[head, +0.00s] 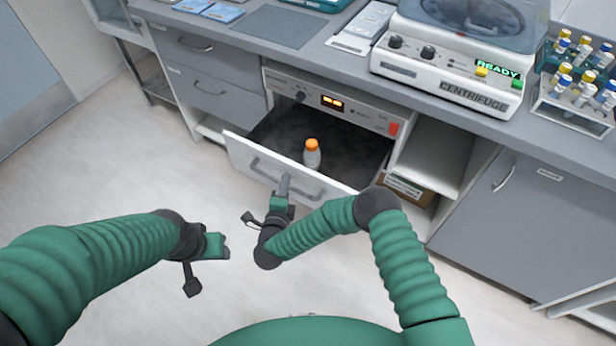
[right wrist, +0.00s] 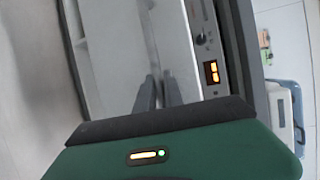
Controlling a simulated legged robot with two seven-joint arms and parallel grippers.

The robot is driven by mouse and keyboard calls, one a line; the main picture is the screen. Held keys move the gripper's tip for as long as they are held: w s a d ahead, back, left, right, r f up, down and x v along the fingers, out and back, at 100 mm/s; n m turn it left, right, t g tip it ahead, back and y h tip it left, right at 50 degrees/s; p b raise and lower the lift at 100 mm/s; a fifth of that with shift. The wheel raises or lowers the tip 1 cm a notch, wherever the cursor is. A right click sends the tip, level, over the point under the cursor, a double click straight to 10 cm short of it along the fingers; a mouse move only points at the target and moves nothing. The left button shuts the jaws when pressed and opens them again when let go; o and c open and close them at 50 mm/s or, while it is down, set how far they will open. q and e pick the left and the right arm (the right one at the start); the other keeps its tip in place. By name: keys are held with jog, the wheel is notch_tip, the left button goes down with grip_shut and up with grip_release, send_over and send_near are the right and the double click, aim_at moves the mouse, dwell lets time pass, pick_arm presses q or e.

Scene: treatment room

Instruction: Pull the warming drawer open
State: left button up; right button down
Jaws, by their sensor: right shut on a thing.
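The warming drawer (head: 238,150) stands pulled out below the counter, its dark inside showing. A clear bottle with an orange cap (head: 312,155) stands upright inside it. The grey bar handle (head: 264,174) runs along the white drawer front. My right gripper (head: 284,187) is shut on the handle near its middle; its fingers (right wrist: 156,92) also show in the right wrist view, where the grip itself is hard to make out. My left gripper (head: 224,246) hangs over the floor, apart from the drawer; its jaw opening is unclear.
The control panel (head: 352,106) above the drawer has a lit orange display. A centrifuge (head: 450,75) and a tube rack (head: 570,112) stand on the counter. Closed grey drawers are at left, an open shelf with a cardboard box (head: 408,190) at right. The floor in front is clear.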

jog(key=s+a+p, duration=0.1)
jog(key=s+a, duration=0.3)
jog(key=s, duration=0.2)
jog(key=shift+f, duration=0.25)
jog(key=c, duration=1.7)
grip_release()
jog(key=shift+w, duration=0.15)
jog(key=shift+r, duration=0.15)
